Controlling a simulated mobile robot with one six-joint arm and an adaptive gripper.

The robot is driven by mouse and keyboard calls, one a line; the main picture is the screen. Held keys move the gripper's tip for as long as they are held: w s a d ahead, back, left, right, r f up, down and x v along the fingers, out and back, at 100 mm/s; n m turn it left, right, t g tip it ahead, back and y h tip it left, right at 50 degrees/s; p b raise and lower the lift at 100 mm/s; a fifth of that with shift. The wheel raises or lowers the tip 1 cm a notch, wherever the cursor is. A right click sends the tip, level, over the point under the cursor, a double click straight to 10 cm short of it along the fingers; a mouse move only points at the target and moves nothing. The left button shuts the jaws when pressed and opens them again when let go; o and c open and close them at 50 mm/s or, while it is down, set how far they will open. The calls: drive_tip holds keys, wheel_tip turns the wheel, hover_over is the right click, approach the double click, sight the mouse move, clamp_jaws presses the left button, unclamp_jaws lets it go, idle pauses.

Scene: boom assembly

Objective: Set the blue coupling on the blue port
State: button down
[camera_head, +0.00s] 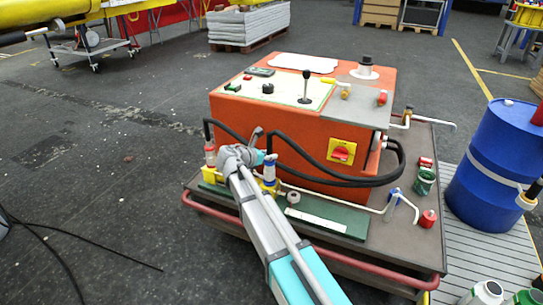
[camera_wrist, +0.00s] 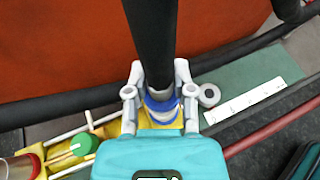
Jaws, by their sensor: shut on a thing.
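The blue coupling (camera_wrist: 162,107) is a pale collar with a blue band on the end of a thick black hose. My gripper (camera_wrist: 160,98) is shut on it, one finger on each side. In the head view the coupling (camera_head: 269,168) stands roughly upright in front of the orange machine, over a yellow base (camera_head: 261,186). The wrist view shows the yellow base (camera_wrist: 165,123) just under the coupling. The blue port is mostly hidden beneath the coupling and my gripper. I cannot tell whether the two touch.
A red-and-white coupling (camera_head: 210,154) with another hose stands to the left. The orange machine (camera_head: 260,130) rises close behind. A green plate (camera_head: 325,216) and grey ring (camera_head: 293,197) lie to the right. A red rail (camera_head: 230,222) runs along the front edge.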

drive_tip(key=shift+f+b, duration=0.65)
idle(0.7)
drive_tip(key=c, duration=0.8)
unclamp_jaws()
drive_tip(key=shift+o, duration=0.2)
drive_tip(key=shift+s+a+r, duration=0.1)
drive_tip(key=shift+s+r, duration=0.05)
drive_tip(key=p+v, duration=0.4)
drive_tip(key=v, duration=0.6)
drive_tip(key=shift+a+r, duration=0.2)
drive_tip(key=shift+s, duration=0.1)
idle(0.5)
